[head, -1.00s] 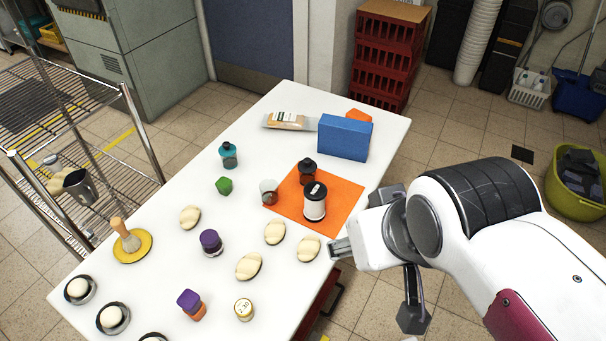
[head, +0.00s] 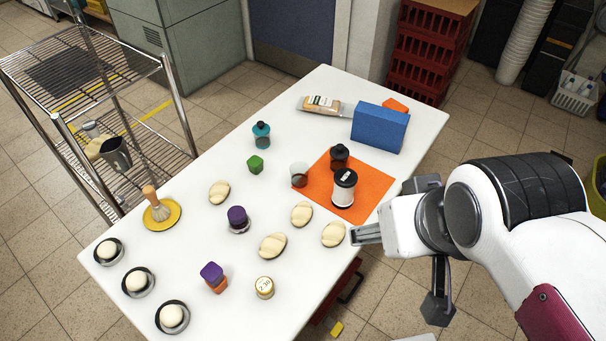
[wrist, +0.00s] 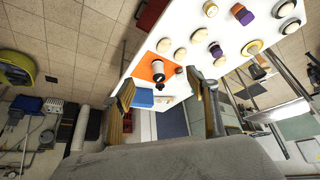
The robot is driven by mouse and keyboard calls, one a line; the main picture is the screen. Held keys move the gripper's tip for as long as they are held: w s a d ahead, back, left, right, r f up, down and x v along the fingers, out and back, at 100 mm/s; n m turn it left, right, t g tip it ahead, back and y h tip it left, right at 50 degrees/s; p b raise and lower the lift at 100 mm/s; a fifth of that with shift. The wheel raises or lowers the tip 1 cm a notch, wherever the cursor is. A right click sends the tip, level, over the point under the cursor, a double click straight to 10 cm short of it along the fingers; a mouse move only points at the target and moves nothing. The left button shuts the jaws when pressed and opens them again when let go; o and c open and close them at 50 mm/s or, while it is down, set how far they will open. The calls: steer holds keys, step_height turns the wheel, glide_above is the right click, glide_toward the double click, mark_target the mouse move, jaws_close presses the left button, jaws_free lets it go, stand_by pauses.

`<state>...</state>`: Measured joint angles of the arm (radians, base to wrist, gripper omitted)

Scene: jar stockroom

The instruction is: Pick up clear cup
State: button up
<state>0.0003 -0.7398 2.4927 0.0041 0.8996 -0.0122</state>
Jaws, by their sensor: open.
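The clear cup (head: 299,175) is a small see-through cup standing on the white table, at the left edge of the orange mat (head: 362,204). Its lower part looks dark reddish. On its right stand a dark bottle (head: 339,156) and a white jar with a black lid (head: 344,189), both on the mat. My gripper (head: 367,234) is open and empty near the table's right edge, to the right of and nearer than the cup, apart from it. In the wrist view my open fingers (wrist: 162,88) point toward the table; I cannot make out the cup clearly there.
A blue box (head: 380,128) stands behind the mat. A green item (head: 256,164) and a teal bottle (head: 261,135) stand left of the cup. Several cream oval pieces (head: 302,214) and a purple-topped jar (head: 238,219) lie nearer. A wire rack (head: 95,70) stands left of the table.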

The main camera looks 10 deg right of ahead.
steer(key=w, duration=0.1)
steer(key=n+g+y, duration=0.4)
steer(key=n, duration=0.9)
glide_above(308, 171)
step_height(308, 171, down, 24)
steer(key=shift+w+f, duration=0.1)
steer(key=shift+f, duration=0.05)
steer(key=shift+f, duration=0.1)
steer(key=shift+x, duration=1.15)
